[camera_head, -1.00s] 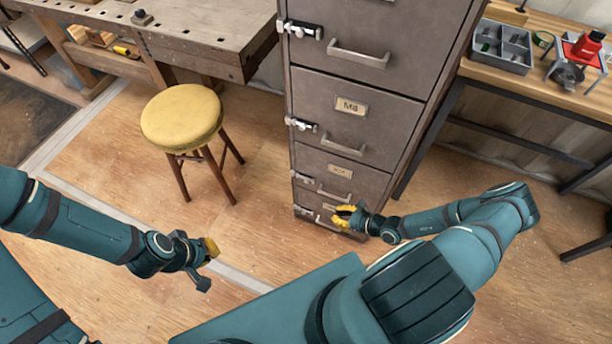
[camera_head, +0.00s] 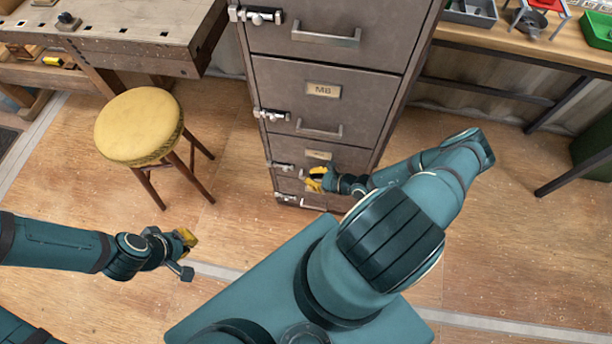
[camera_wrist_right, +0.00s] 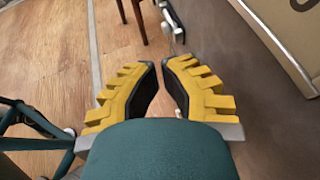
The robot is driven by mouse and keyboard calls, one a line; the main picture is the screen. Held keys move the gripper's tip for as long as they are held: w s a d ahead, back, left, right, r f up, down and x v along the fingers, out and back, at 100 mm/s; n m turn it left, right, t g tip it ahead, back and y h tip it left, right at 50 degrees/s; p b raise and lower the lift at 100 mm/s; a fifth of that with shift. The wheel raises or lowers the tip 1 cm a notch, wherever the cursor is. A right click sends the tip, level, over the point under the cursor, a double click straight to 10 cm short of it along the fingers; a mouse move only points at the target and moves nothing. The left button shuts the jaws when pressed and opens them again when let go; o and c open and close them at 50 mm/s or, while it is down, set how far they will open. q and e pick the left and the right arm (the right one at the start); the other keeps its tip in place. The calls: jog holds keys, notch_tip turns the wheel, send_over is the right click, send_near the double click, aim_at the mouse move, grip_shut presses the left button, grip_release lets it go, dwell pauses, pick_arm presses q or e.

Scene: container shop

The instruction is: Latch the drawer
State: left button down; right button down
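A grey-brown filing cabinet (camera_head: 340,65) stands at the centre of the head view, with several stacked drawers. Metal latches sit along its left edge: a top latch (camera_head: 256,15), a second latch (camera_head: 270,114), a third latch (camera_head: 284,167) and a bottom latch (camera_head: 287,197). I cannot tell which latches are fastened. My right gripper (camera_head: 316,179) is in front of the low drawers, right of the third latch, and hides part of their fronts. The right wrist view shows its yellow fingers (camera_wrist_right: 160,63) a little apart, with nothing between them. My left gripper (camera_head: 183,254) is empty above the floor.
A yellow-topped stool (camera_head: 139,127) stands left of the cabinet, below a workbench (camera_head: 120,35). Another bench (camera_head: 510,45) with a grey tray (camera_head: 470,12) and a green bin (camera_head: 598,32) is at the right. The floor (camera_head: 235,225) before the cabinet is open.

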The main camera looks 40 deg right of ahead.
jog(key=b, duration=0.2)
send_near(282, 164)
jog(key=w+a+f, duration=0.2)
jog(key=a+f, duration=0.2)
jog(key=shift+w+r, duration=0.1)
jog(key=shift+r, duration=0.05)
